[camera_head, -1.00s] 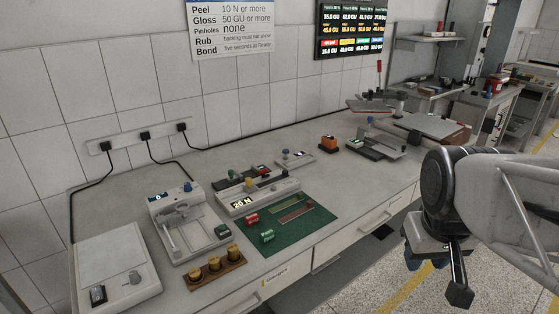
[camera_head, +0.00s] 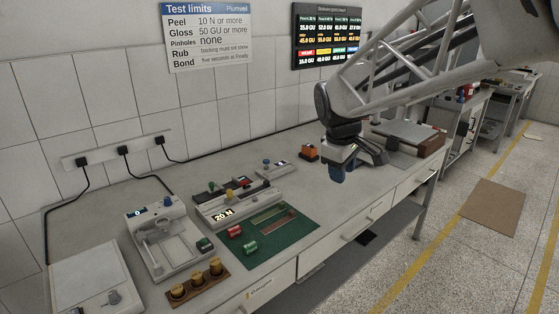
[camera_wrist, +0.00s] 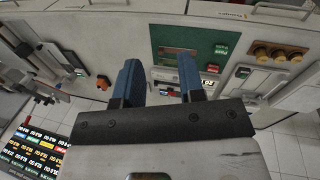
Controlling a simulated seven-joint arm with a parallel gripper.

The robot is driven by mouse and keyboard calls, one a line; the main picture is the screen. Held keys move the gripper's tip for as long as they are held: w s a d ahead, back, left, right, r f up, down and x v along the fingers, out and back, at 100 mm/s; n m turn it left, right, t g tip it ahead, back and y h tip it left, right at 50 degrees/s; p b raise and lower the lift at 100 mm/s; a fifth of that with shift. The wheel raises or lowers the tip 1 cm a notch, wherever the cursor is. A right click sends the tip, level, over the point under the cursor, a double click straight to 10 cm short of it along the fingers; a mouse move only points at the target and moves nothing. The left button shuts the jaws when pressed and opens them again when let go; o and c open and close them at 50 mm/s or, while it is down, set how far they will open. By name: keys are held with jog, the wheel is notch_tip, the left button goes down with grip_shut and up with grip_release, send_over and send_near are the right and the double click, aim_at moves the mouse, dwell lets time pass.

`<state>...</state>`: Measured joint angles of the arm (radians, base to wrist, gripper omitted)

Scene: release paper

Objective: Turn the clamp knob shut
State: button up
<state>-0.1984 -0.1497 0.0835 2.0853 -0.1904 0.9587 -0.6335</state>
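My gripper (camera_head: 338,172) hangs above the bench, right of the green mat. Its two blue fingers are apart and empty in the wrist view (camera_wrist: 160,68). Another blue knob (camera_head: 167,201) tops the grey device at left. I cannot tell which is the clamp knob.
A red and a green piece (camera_head: 250,247) lie on the mat. Brass weights (camera_head: 197,287) stand in a wooden block at the front edge. An orange block (camera_head: 308,152) sits behind my gripper. A white box (camera_head: 85,285) is at left. Space directly above the mat is clear.

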jog(key=w+a+f+n, duration=0.2)
jog(key=w+a+n, duration=0.3)
jog(key=w+a, duration=0.5)
jog(key=n+t+h, duration=0.1)
jog(key=n+h, duration=0.1)
jog(key=n, duration=0.9)
send_near(244, 181)
jog(key=f, duration=0.1)
jog(key=shift+w+d+f, duration=0.1)
jog(key=shift+w+d, duration=0.1)
jog(key=shift+w, duration=0.1)
jog(key=shift+x, duration=3.9)
jog(key=shift+a, duration=0.1)
jog(key=shift+c, duration=0.4)
grip_shut()
